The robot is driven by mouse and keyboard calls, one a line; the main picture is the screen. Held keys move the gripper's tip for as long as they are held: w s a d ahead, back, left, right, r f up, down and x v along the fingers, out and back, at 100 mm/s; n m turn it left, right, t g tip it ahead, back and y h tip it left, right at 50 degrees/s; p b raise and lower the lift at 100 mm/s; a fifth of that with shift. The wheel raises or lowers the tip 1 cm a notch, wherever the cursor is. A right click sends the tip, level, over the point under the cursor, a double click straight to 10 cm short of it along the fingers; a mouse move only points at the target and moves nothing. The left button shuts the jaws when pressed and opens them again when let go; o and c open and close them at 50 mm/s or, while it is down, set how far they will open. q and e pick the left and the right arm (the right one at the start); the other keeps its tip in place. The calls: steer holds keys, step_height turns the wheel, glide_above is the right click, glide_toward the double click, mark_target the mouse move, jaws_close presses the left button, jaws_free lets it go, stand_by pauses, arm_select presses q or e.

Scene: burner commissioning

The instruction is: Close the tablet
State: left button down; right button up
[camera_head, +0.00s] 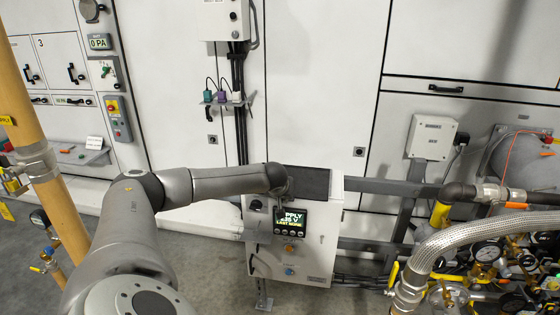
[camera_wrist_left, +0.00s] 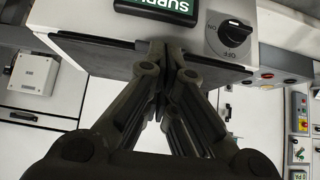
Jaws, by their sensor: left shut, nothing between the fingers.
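A dark flat panel (camera_head: 308,181), which may be the tablet, lies at the top of the white control box in the head view. In the left wrist view a dark plate (camera_wrist_left: 95,52) juts out below a dark display, edge toward the camera. My left gripper (camera_wrist_left: 166,50) is shut and empty, its fingertips together at the plate's edge. I cannot tell whether they touch it. In the head view the left gripper (camera_head: 284,190) is small and partly hidden by its wrist, at the panel's left side. My right gripper is not in view.
The white control box (camera_head: 318,250) has a lit display (camera_head: 292,220), a rotary switch (camera_wrist_left: 234,32) and buttons. Pipes, a braided hose (camera_head: 460,238) and gauges crowd the right. A tan pipe (camera_head: 45,165) stands at left. White cabinets line the back.

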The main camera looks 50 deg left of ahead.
arm_select(q)
steer(key=s+d+f+b, duration=0.2)
steer(key=s+d, duration=0.2)
steer(key=s, duration=0.1)
steer(key=shift+s+d+f, duration=0.35)
steer(key=shift+d, duration=0.05)
